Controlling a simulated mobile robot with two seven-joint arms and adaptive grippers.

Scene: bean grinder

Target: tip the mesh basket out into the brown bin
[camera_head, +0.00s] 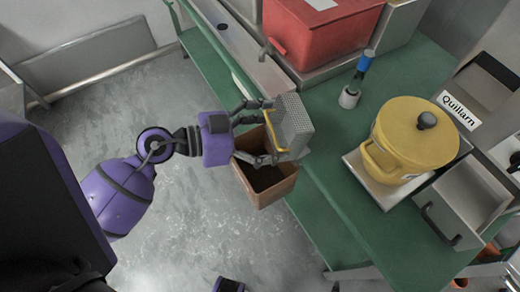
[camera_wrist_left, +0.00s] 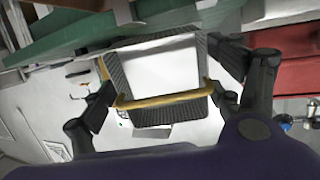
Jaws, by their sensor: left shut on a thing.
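The grey mesh basket (camera_head: 292,122) with a yellow handle bar is held by my left gripper (camera_head: 268,131), whose fingers reach along two opposite sides of it. In the left wrist view, the basket (camera_wrist_left: 157,117) sits between the two fingers of the gripper (camera_wrist_left: 168,90), with the yellow bar across its near side. It looks tilted in the head view. The brown bin (camera_head: 262,200) is below the gripper and basket, beside the green table, its dark inside partly showing. The basket's contents cannot be made out. My right gripper is not in view.
Open grey floor (camera_head: 200,230) lies left of the bin.

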